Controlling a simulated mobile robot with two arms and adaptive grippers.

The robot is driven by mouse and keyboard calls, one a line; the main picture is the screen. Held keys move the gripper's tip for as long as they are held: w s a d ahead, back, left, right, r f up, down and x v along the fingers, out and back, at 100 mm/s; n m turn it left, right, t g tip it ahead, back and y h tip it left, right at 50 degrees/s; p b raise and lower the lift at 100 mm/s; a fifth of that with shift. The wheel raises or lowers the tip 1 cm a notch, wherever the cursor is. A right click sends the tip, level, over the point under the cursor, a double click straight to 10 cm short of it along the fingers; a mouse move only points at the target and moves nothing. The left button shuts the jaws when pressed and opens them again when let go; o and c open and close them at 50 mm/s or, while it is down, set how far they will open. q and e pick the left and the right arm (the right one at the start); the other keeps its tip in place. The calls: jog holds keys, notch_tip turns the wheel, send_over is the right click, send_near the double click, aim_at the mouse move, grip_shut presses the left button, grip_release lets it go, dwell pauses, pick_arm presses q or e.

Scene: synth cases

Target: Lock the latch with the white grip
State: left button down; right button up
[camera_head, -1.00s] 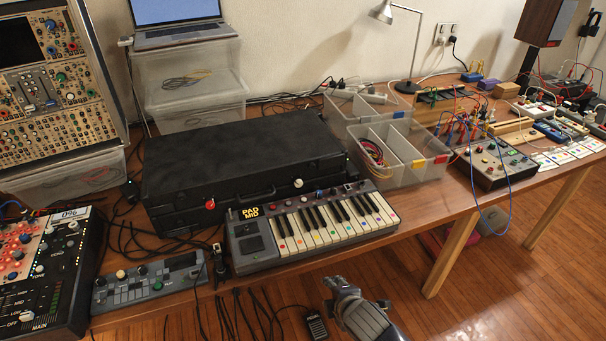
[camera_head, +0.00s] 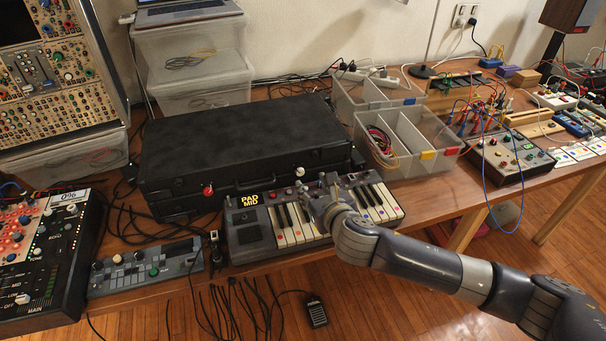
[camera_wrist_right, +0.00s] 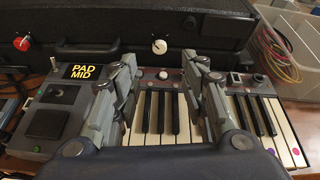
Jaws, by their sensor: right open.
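A black case (camera_head: 240,140) lies on the table with its lid down. On its front face, the latch with the white grip (camera_head: 300,171) is at the right and a latch with a red grip (camera_head: 208,190) is at the left. My right gripper (camera_head: 318,188) is over the keyboard, in front of the white grip and apart from it. In the right wrist view the fingers (camera_wrist_right: 164,72) are spread and empty. The white grip (camera_wrist_right: 159,46) shows beyond and between them; the red grip (camera_wrist_right: 22,43) is far left. My left gripper is not in view.
A small keyboard (camera_head: 285,228) stands directly in front of the case, under my gripper. Clear bins (camera_head: 408,172) with cables stand to the right of the case. A mixer (camera_head: 45,255) and a grey control box (camera_head: 145,270) are at the left. Loose cables hang off the front edge.

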aim_at(301, 173)
jog(key=x, duration=1)
jog(key=shift+w+a+f+b, duration=0.15)
jog(key=shift+f+b, duration=0.05)
jog(key=shift+b, duration=0.15)
grip_shut()
